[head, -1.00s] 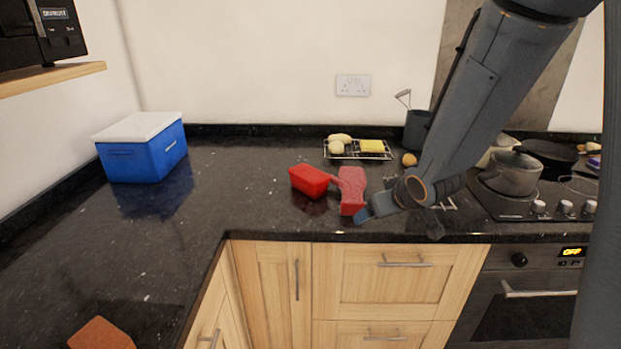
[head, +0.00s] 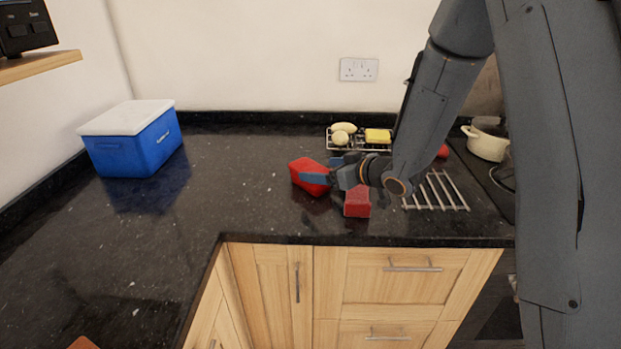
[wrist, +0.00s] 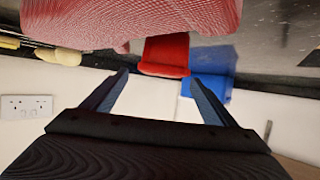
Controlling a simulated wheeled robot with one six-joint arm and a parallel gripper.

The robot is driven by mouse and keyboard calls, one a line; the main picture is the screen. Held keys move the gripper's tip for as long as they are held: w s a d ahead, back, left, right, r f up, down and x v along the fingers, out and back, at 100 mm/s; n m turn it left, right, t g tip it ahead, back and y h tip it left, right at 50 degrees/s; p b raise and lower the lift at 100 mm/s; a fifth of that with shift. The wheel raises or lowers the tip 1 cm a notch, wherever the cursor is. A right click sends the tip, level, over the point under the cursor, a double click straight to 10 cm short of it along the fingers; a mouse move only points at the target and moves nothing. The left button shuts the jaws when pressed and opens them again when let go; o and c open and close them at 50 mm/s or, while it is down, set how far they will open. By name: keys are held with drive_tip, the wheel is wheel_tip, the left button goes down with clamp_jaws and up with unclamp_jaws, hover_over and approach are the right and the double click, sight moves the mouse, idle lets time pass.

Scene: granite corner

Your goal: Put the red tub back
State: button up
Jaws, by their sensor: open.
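The red tub (head: 306,172) is on the dark counter in the middle of the head view. It also shows in the wrist view (wrist: 165,52), just beyond and between my finger ends. My gripper (head: 318,170) is open, with its fingers pointing left at the tub's right side. The fingers also show in the wrist view (wrist: 157,77), with nothing held between them. In the head view they partly cover the tub; I cannot tell whether they touch it. A second red, rough-looking block (head: 357,203) stands just right of the tub, below my wrist.
A blue cool box (head: 132,152) with a white lid stands at the back left. A wire rack (head: 345,147) with pale items and a yellow sponge is behind. A metal trivet (head: 437,190) and cream pot (head: 487,140) are right.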

sight(310, 168)
drive_tip(key=shift+p+x, duration=0.4)
drive_tip(key=shift+x, duration=1.3)
drive_tip(key=shift+s+a, duration=0.1)
drive_tip(key=c, duration=1.2)
drive_tip(key=shift+c, duration=1.4)
drive_tip(key=shift+r, duration=0.15)
